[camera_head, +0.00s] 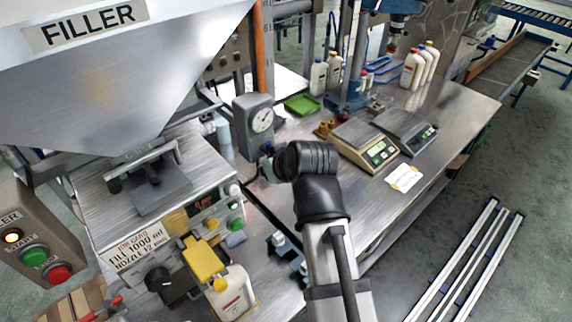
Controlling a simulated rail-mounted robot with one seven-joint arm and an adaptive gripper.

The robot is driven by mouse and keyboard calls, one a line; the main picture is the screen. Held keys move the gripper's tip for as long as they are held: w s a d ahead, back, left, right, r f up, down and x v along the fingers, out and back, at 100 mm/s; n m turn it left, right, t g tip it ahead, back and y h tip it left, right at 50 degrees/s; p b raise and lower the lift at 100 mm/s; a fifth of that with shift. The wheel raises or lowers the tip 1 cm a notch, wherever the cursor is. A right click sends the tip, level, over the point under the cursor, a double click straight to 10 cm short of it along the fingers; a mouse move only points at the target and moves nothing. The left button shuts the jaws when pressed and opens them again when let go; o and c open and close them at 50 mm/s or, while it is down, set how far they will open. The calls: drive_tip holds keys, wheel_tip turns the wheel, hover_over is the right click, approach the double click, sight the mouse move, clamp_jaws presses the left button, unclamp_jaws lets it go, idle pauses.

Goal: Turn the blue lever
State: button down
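My arm reaches up from the bottom middle, and its dark wrist bends left towards the grey gauge box (254,126). My gripper (263,170) is at the end of the wrist, just below the gauge. It is mostly hidden by the wrist, and I cannot tell whether it is open or shut. A small blue-green part shows at the gripper's end; I cannot tell whether it is the blue lever or whether the gripper touches it. No other part is clearly recognisable as the blue lever.
The filler machine (150,190) stands at left, with a white bottle (232,296) near its front. The metal table (455,100) at right holds two scales (363,143), a green tray (301,105), a blue press (348,95) and several bottles (412,68). Metal rails lie on the floor at lower right.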

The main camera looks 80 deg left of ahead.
drive_tip(key=shift+d+f, duration=0.1)
drive_tip(key=shift+f, duration=0.05)
drive_tip(key=c, duration=1.1)
unclamp_jaws()
drive_tip(key=v, duration=1.2)
